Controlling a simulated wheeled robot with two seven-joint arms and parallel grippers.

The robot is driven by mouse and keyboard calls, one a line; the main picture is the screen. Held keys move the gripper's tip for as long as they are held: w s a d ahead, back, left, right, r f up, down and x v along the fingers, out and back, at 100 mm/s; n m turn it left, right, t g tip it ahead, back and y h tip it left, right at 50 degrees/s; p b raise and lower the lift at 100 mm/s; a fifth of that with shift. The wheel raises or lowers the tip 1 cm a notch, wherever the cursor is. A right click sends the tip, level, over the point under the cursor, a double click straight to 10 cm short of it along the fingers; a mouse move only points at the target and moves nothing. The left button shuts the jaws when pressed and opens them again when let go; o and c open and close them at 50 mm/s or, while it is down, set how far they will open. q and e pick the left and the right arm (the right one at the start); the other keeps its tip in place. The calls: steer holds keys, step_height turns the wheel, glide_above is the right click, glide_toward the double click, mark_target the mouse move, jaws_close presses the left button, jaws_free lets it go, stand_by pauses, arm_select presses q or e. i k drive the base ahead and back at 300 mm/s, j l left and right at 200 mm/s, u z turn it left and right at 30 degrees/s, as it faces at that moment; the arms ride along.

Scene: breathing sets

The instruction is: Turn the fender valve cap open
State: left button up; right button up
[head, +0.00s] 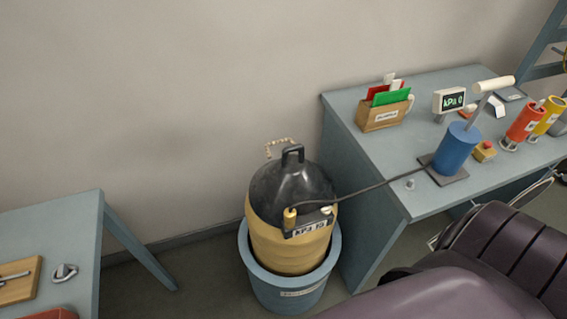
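The fender (289,253) is a fat yellow body with a black domed top (270,188) and a black handle. It stands upright in a blue-grey tub (282,297). A brass-yellow fitting (290,217) stands at the front left of the dome, and a dark hose (370,188) runs towards it. A dark label with pale lettering, starting "kPa" (308,229), is on the front. Neither of my grippers is in view.
On the right table (350,118) stand a blue pump (455,152), a kPa display (449,101), a wooden box of cards (383,117), and red and yellow cylinders. A dark padded seat-like thing (500,240) fills the lower right. Another table (60,225) stands left.

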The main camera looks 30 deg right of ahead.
mark_target(326, 210)
steer(key=l+z, duration=0.2)
steer(key=z, duration=0.75)
steer(key=k, duration=0.05)
